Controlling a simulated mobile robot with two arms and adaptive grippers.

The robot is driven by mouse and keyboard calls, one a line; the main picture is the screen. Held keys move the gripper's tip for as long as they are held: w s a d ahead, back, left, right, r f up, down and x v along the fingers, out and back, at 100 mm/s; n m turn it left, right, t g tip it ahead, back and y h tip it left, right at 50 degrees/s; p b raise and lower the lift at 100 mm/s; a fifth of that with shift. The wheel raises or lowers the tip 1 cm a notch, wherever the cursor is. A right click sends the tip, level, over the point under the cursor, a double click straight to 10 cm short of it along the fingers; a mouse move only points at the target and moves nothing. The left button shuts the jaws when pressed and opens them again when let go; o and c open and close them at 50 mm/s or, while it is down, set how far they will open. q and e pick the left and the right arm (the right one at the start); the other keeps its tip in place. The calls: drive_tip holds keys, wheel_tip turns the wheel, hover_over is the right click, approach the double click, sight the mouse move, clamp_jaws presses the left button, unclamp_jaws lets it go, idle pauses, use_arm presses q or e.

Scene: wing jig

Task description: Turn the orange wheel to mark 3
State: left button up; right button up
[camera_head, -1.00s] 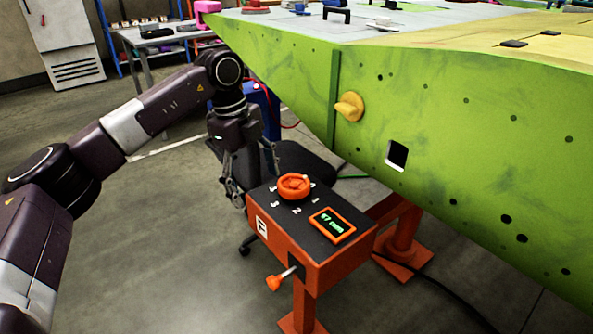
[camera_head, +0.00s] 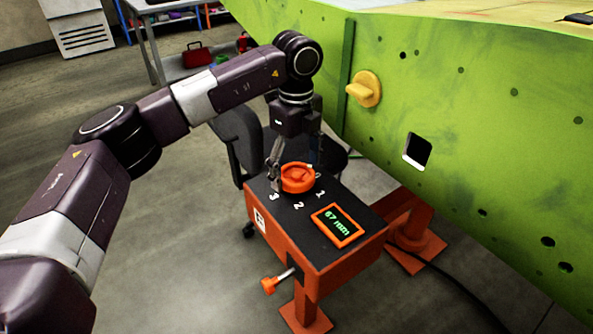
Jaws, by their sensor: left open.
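The orange wheel (camera_head: 297,178) lies on the black top of an orange control box (camera_head: 290,218). White marks 1, 2 and 3 stand along the wheel's near side, with mark 3 (camera_head: 274,197) at the left. My left gripper (camera_head: 294,177) points down at the wheel, its fingers apart, one at the wheel's left and one at its far right side. I cannot tell whether they touch the rim. The wheel's far side is partly hidden by the gripper. My right gripper is not in view.
A lit display (camera_head: 338,225) reading 67 mm sits right of the wheel. An orange-knobbed lever (camera_head: 269,285) sticks out of the box's front. The green wing panel (camera_head: 470,150) with a yellow knob (camera_head: 364,89) rises at the right. A dark chair (camera_head: 240,140) stands behind.

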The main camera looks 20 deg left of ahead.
use_arm(q)
drive_tip(key=shift+f, duration=0.15)
drive_tip(key=shift+c, duration=0.7)
drive_tip(key=c, duration=1)
drive_tip(key=shift+m, duration=0.3)
